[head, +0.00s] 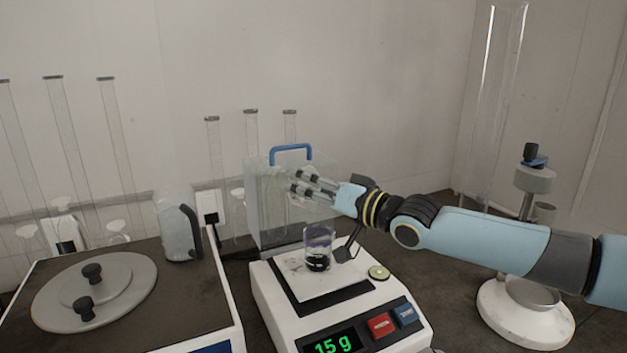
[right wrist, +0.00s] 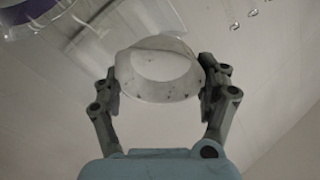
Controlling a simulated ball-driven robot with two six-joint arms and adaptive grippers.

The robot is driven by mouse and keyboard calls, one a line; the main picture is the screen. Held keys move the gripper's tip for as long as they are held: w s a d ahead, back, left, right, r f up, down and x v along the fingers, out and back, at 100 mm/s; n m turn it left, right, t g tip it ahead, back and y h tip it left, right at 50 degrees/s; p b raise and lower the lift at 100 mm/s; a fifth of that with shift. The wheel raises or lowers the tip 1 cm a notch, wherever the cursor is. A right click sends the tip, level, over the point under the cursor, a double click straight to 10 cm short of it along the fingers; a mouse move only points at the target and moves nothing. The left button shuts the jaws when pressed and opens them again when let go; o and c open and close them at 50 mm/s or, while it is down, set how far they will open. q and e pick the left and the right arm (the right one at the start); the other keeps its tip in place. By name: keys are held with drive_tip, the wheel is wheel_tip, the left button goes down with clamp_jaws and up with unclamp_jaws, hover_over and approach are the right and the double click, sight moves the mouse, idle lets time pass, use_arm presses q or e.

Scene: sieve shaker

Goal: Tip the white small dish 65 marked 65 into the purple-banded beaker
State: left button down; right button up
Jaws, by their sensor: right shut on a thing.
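My right gripper (head: 298,188) comes in from the right, above and a little left of the beaker. In the right wrist view my right gripper (right wrist: 160,88) is shut on a small white dish (right wrist: 135,88), one finger on each side of its rim. I cannot read a mark on it. In the head view the dish hardly shows at the fingertips. The clear beaker (head: 318,240) stands upright on the balance, with dark material at its bottom and a faint purple tint. Its purple edge shows at the upper left of the right wrist view (right wrist: 30,20). My left gripper is not in view.
The balance (head: 275,298) reads 15 g. A clear panel with a blue handle (head: 290,148) stands behind it. A lidded device (head: 95,290) is at left, with a pale jug-like vessel (head: 178,228). A white-based stand (head: 520,318) is at right. Tall tubes stand along the back.

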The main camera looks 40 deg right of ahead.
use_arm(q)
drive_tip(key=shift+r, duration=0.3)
use_arm(e)
drive_tip(key=shift+w+a+r+g, duration=0.2)
drive_tip(key=shift+w+g, duration=0.3)
drive_tip(key=shift+g, duration=0.7)
drive_tip(key=shift+w+r+n+g, duration=0.2)
drive_tip(key=shift+r+n+g, duration=0.1)
drive_tip(key=shift+g, duration=0.1)
drive_tip(key=g+p, duration=0.1)
drive_tip(key=w+g+h+p, duration=0.1)
drive_tip(key=p, duration=0.1)
drive_tip(key=shift+a+r+g, duration=0.15)
drive_tip(key=shift+r+g, duration=0.15)
drive_tip(key=shift+f+g+p, duration=0.1)
drive_tip(key=shift+g+p, duration=0.2)
drive_tip(key=shift+p, duration=0.15)
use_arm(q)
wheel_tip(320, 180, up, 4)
use_arm(e)
drive_tip(key=shift+f, duration=0.25)
